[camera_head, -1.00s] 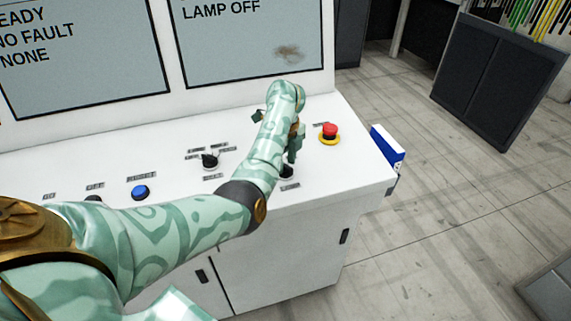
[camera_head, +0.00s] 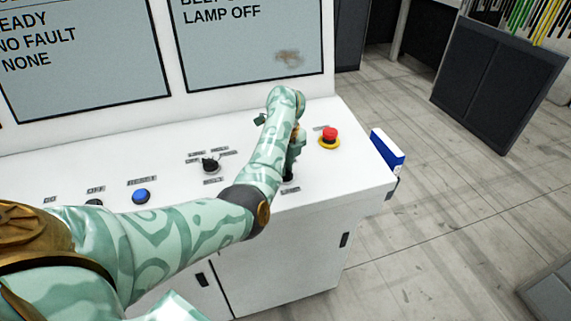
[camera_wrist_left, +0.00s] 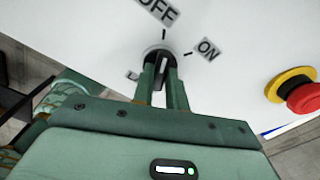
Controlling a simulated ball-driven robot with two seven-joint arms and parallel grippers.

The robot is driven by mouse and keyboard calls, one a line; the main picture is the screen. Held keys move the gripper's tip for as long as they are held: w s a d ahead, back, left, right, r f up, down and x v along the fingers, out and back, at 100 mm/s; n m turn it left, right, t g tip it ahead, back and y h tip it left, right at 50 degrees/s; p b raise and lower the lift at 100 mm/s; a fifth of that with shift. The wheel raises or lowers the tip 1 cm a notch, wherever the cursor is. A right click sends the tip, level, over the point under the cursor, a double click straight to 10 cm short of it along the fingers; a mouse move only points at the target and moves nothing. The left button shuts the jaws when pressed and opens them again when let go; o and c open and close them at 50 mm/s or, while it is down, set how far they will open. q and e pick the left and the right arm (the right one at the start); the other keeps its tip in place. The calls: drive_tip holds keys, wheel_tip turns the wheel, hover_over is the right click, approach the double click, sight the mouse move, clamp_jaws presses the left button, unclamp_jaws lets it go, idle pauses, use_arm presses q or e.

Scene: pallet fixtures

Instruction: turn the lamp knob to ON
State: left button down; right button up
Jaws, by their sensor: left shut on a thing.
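The lamp knob (camera_wrist_left: 160,61) is a black rotary switch with a pale mark, on the white console top (camera_head: 336,184). In the left wrist view the OFF label (camera_wrist_left: 157,14) lies above it and the ON label (camera_wrist_left: 207,49) to its right. The knob's pointer stands nearly upright in that view, closer to OFF than to ON. My left gripper (camera_wrist_left: 165,75) is shut on the knob, one finger on each side. In the head view my left gripper (camera_head: 289,172) reaches down to the knob, mostly hidden by my arm. The screen (camera_head: 250,40) reads LAMP OFF.
A red emergency button (camera_head: 330,133) on a yellow ring sits right of the knob. A selector switch (camera_head: 210,164) and a blue button (camera_head: 140,196) are to the left. A blue-and-white box (camera_head: 387,149) hangs at the console's right edge.

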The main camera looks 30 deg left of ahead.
use_arm(q)
drive_tip(key=m+p, duration=0.1)
drive_tip(key=m, duration=0.4)
drive_tip(key=shift+r+p, duration=0.1)
drive_tip(key=shift+p, duration=0.25)
drive_tip(key=m+p, duration=0.1)
drive_tip(key=m, duration=0.4)
drive_tip(key=shift+m+p, duration=0.3)
drive_tip(key=shift+p, duration=0.05)
drive_tip(key=c, duration=1.4)
unclamp_jaws()
wheel_tip(320, 180, up, 16)
drive_tip(key=p, duration=0.3)
